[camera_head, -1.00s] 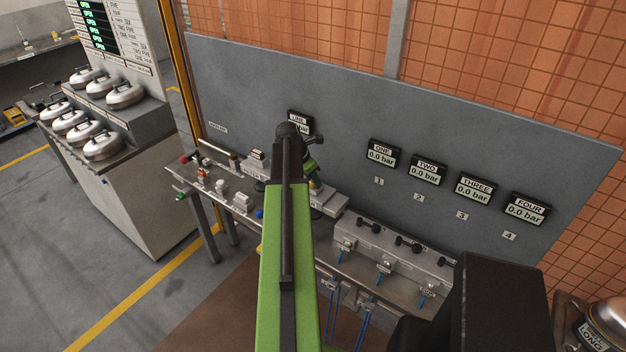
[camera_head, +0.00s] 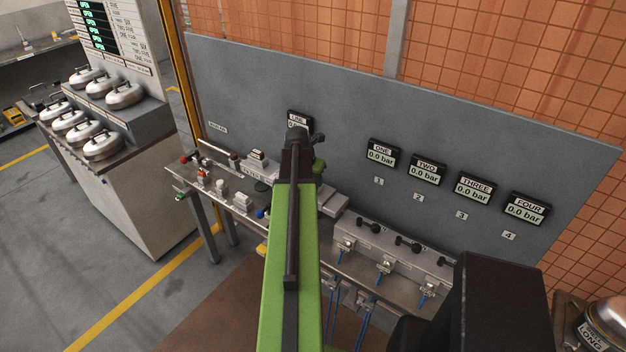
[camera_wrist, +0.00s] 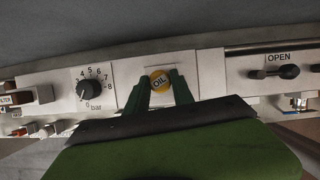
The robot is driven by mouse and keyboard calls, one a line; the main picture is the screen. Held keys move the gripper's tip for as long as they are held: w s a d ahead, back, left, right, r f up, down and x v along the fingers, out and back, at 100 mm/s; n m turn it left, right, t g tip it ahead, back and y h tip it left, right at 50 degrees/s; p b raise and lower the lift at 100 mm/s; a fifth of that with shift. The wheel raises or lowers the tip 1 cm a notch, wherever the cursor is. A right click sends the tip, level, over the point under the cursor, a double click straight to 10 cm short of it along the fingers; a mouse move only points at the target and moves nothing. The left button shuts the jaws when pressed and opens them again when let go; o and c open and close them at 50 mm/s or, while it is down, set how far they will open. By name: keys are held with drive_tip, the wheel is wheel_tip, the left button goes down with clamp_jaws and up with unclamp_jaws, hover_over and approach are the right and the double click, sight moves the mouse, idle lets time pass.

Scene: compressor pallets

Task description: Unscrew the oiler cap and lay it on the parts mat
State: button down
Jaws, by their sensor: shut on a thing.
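The oiler cap (camera_wrist: 159,84) is a round yellow cap marked OIL, seen at the middle of the grey unit in the wrist view. My gripper (camera_wrist: 160,78) has its two green fingers on either side of the cap, shut on it. The cap appears to be still at its place on the unit; whether its thread is loose cannot be told. In the head view my arm covers the cap and most of the gripper. I cannot make out the parts mat in either view.
In the wrist view, a pressure knob (camera_wrist: 90,90) is left of the cap and an OPEN valve handle (camera_wrist: 274,72) is right. In the head view, a grey panel (camera_head: 250,100) with gauges stands behind the bench. Valves (camera_head: 385,267) line the bench to the right.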

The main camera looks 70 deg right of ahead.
drive_tip(key=shift+s+a+n+t, duration=0.1)
drive_tip(key=shift+n+t, duration=0.4)
drive_tip(key=shift+n, duration=0.7)
drive_tip(key=c, duration=1)
unclamp_jaws()
drive_tip(key=shift+w+m+g, duration=0.2)
drive_tip(key=shift+m+g, duration=0.2)
drive_tip(key=shift+m, duration=0.6)
drive_tip(key=shift+s+m+g, duration=0.1)
drive_tip(key=shift+m+g, duration=0.2)
drive_tip(key=shift+m, duration=0.6)
